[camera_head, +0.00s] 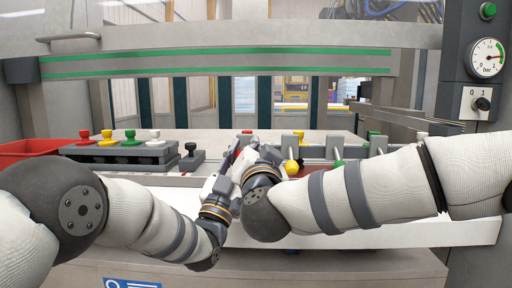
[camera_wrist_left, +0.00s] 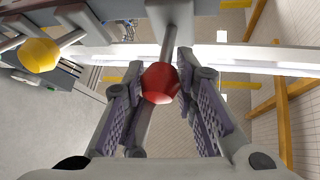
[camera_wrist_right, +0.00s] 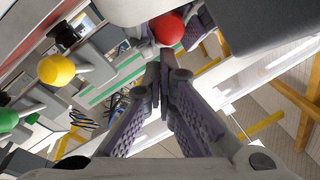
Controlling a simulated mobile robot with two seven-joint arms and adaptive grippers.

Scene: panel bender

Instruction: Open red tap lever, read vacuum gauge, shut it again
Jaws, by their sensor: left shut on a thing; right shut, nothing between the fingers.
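The red ball knob (camera_wrist_left: 160,83) of the tap lever sits between the fingers of my left gripper (camera_wrist_left: 163,85) in the left wrist view, on a grey rod. My left gripper is shut on it. The red knob also shows at the top of the right wrist view (camera_wrist_right: 169,28). My right gripper (camera_wrist_right: 161,70) is shut and empty, its fingertips just below the red knob in that view. In the head view both grippers crowd together at the middle and hide the red lever. The round bar gauge (camera_head: 487,57) is at the upper right; its exact reading is too small to tell.
A yellow-knobbed lever (camera_wrist_left: 38,55) is beside the red one. A green knob (camera_wrist_right: 8,120) lies further along. At the left stand a block with red, yellow, green and white knobs (camera_head: 118,152) and a red bin (camera_head: 30,148). A 0/1 switch (camera_head: 481,104) is below the gauge.

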